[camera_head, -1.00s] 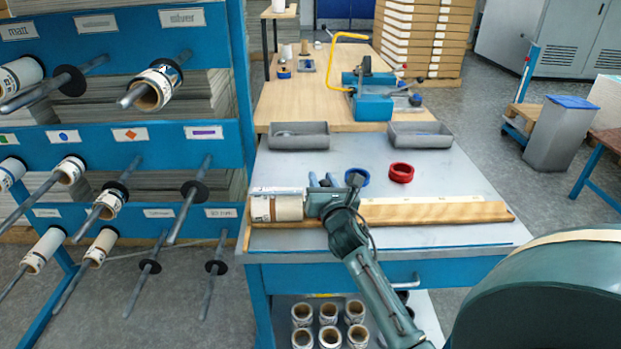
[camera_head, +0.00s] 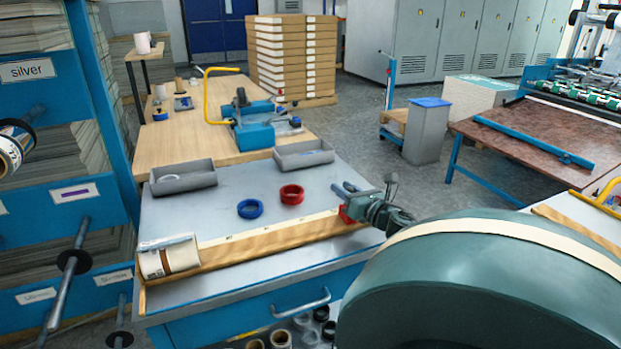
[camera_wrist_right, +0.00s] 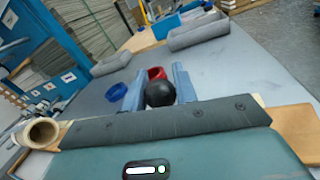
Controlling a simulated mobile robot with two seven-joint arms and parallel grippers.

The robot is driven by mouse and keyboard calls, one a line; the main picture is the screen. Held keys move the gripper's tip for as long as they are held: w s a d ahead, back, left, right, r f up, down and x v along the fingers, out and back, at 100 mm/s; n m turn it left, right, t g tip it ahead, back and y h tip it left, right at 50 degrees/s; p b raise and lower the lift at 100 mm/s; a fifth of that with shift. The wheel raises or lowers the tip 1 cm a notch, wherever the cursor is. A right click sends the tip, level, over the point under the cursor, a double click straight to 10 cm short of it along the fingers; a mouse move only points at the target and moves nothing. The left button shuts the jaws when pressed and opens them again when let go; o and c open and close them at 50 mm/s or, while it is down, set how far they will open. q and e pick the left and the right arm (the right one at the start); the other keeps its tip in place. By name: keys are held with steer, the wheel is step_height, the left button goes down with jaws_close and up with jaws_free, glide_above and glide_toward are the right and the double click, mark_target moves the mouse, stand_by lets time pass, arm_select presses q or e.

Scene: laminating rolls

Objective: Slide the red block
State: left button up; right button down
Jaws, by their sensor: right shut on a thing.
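The red block (camera_head: 346,215) shows as a small red patch under my right gripper (camera_head: 356,193), at the right end of a long wooden rail (camera_head: 270,238). The gripper hides most of the block. In the right wrist view a round black knob (camera_wrist_right: 160,93) sits between the two blue-grey fingers of the right gripper (camera_wrist_right: 160,82). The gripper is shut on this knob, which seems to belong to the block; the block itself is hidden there. A white roll (camera_head: 170,257) lies at the rail's left end, well apart from the gripper. My left gripper is out of view.
A blue ring (camera_head: 250,208) and a red ring (camera_head: 291,194) lie on the grey table (camera_head: 225,205) behind the rail. Two grey trays (camera_head: 183,178) stand farther back. The blue rack (camera_head: 60,185) is at the left. Open floor lies right of the table.

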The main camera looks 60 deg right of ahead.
steer(key=s+d, duration=0.1)
steer(key=d, duration=0.1)
steer(key=s+d+b, duration=0.1)
steer(key=d, duration=0.1)
steer(key=s+d+b, duration=0.1)
steer(key=s+d, duration=0.1)
steer(key=shift+s+d, duration=0.1)
steer(key=shift+d, duration=0.3)
steer(key=c, duration=1.1)
jaws_free()
steer(key=v, duration=1.3)
